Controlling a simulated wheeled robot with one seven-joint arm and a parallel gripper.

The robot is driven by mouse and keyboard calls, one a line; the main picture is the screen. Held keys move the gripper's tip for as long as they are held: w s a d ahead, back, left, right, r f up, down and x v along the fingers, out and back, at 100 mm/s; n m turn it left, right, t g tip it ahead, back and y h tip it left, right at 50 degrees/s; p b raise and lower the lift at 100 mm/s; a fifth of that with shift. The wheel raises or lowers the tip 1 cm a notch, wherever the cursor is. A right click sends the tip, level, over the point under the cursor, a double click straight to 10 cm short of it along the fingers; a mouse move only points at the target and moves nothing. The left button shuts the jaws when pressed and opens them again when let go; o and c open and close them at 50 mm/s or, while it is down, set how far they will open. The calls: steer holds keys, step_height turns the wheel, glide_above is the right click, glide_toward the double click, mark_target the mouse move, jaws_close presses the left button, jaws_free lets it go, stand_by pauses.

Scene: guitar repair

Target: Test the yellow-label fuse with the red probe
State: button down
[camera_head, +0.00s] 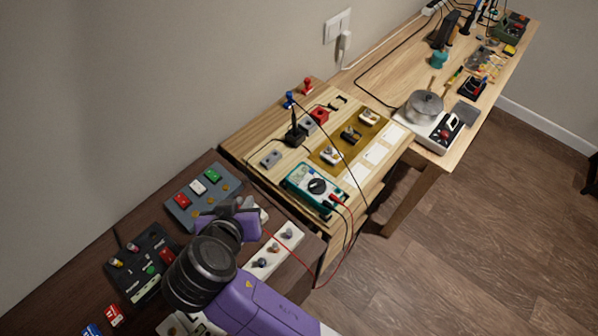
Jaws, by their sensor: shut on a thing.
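My gripper (252,208) is at the right edge of the grey board, partly hidden behind my purple arm. A thin red lead (318,287) runs from the multimeter (317,187) to my gripper, which is shut on the red probe; the probe itself is mostly hidden. The teal multimeter lies on the light wooden board; its reading is not legible. A black panel (143,281) at the lower left carries small cylinders, one yellowish (117,262); I cannot tell whether it is the yellow-label fuse. My gripper is to the right of this panel, apart from it.
The grey board (178,212) holds red, white and green blocks. A white strip (287,241) with several knobs lies right of my gripper. A soldering station, pot (424,105) and scale stand farther back. Red and blue blocks lie at lower left. Floor at right is clear.

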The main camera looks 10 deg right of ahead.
stand_by(0.4)
step_height(320, 180, up, 3)
steer(key=p, duration=0.2)
steer(key=shift+p, duration=0.35)
steer(key=shift+r, duration=1.5)
